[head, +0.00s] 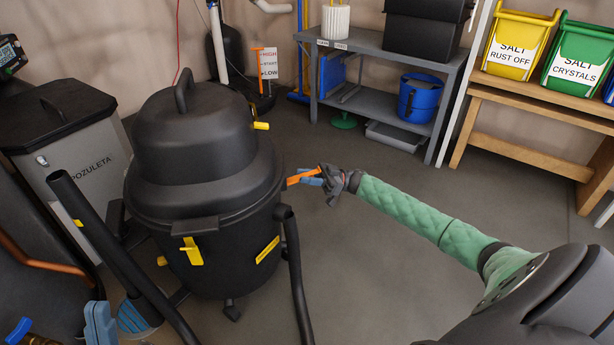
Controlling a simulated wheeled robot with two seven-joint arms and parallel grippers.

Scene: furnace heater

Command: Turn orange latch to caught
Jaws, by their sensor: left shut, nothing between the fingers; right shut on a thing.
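The orange latch (295,180) is a short orange bar sticking out from the right side of a black drum-shaped vacuum (205,160), at the rim between its lid and body. My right gripper (316,178), with blue fingertips, reaches in from the right and is shut on the orange latch. The fingers hide part of it, and I cannot tell whether it is caught.
Yellow tabs (192,250) sit on the vacuum body. A black hose (294,265) hangs at its right and a dark tube (105,240) slants at its left. A grey bin (75,165) stands left. A grey shelf (388,100) stands behind; the floor at centre right is clear.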

